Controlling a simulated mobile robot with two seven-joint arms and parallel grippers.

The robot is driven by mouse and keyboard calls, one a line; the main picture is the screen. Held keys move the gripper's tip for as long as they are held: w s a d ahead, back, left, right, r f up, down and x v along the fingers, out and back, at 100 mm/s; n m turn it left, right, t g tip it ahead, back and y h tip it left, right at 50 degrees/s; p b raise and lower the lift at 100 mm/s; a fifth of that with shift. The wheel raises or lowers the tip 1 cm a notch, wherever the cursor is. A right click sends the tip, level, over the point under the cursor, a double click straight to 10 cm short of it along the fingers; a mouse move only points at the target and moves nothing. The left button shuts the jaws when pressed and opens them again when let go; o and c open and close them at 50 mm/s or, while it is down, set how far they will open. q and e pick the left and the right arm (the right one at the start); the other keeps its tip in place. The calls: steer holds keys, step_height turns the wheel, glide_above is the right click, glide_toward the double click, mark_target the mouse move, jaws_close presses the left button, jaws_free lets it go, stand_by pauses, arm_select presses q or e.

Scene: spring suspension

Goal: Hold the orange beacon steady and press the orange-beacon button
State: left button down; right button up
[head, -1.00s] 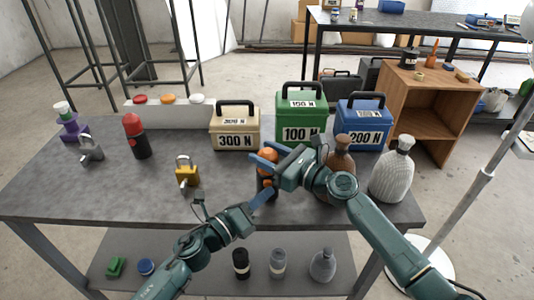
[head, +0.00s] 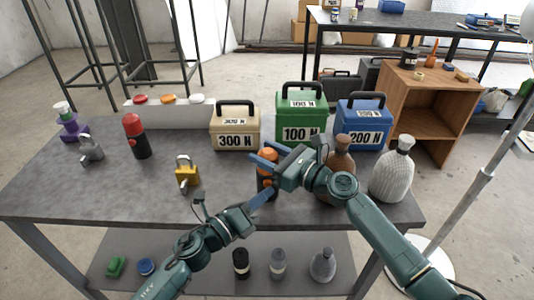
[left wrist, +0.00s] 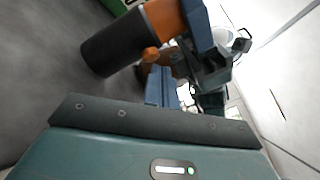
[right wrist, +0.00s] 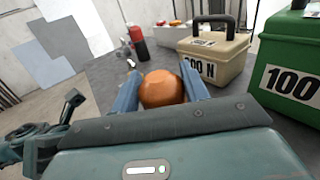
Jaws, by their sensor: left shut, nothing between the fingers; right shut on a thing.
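The orange beacon (head: 266,158) stands upright near the front middle of the table, with an orange top and a black body. My right gripper (head: 264,153) is shut around its orange top, which also shows between the fingers in the right wrist view (right wrist: 161,89). A small orange button sticks out of the beacon's side and shows in the left wrist view (left wrist: 150,54). My left gripper (head: 270,190) is shut and empty, low beside the beacon. Its fingertips (left wrist: 160,70) are right at the button; I cannot tell whether they touch it.
A yellow padlock (head: 187,176) and a red-topped black beacon (head: 136,137) stand to the left. Cases in beige (head: 235,130), green (head: 301,115) and blue (head: 362,128) stand behind. A brown bottle (head: 340,160) and a pale ribbed bottle (head: 391,172) are to the right.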

arm_select(q)
steer(key=shift+w, duration=0.15)
steer(key=shift+w, duration=0.35)
stand_by(0.6)
steer(key=shift+s, duration=0.5)
steer(key=s, duration=0.6)
stand_by(0.4)
